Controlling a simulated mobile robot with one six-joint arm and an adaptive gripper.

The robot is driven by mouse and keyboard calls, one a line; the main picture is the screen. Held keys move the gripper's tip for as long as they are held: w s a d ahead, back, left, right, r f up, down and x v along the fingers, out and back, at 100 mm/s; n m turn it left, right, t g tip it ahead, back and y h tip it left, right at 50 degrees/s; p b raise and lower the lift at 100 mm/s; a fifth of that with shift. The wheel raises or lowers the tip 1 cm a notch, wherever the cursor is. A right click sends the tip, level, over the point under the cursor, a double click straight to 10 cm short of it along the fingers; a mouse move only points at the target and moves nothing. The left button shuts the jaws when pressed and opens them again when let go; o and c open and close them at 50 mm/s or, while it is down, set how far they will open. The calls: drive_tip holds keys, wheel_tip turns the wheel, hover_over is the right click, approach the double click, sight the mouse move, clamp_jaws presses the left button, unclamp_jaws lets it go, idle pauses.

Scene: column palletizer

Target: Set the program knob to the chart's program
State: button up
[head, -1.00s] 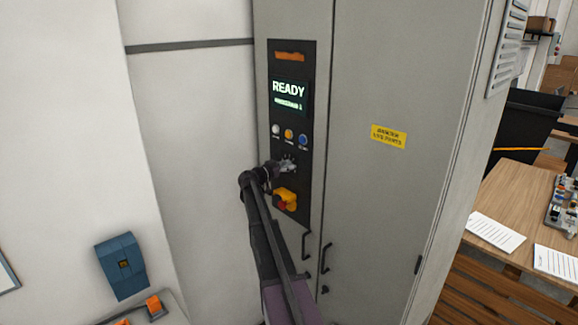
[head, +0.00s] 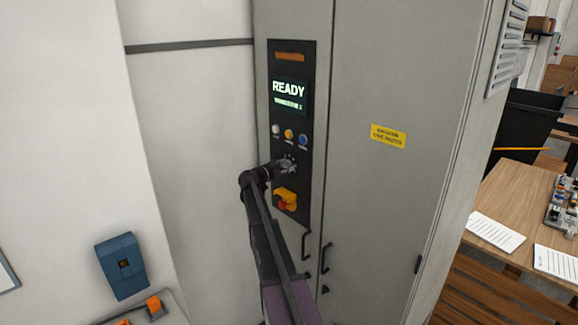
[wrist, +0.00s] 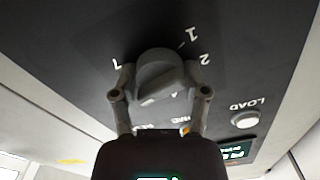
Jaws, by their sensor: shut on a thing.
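The program knob (wrist: 160,72) is a grey round knob with a raised grip bar on the dark control panel (head: 290,55). In the wrist view, the numerals 1, 2 and 7 show around it upside down. Other numerals are partly hidden by the knob and fingers. My gripper (wrist: 160,82) is shut on the knob, one finger on each side. In the head view my gripper (head: 286,167) covers the knob below the three buttons. I cannot tell for sure which numeral the knob points at. No program chart is readable.
The screen (head: 289,95) reads READY, with a smaller line too blurred to read. A yellow and red switch (head: 286,199) sits just below my gripper. The LOAD button (wrist: 245,119) is near the knob. Printed sheets (head: 496,231) lie on the wooden table at right.

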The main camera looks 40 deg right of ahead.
drive_tip(key=o, duration=1.1)
drive_tip(key=shift+w+a, duration=0.1)
drive_tip(key=shift+o, duration=0.2)
drive_tip(key=s+a, duration=0.1)
drive_tip(key=a, duration=1.1)
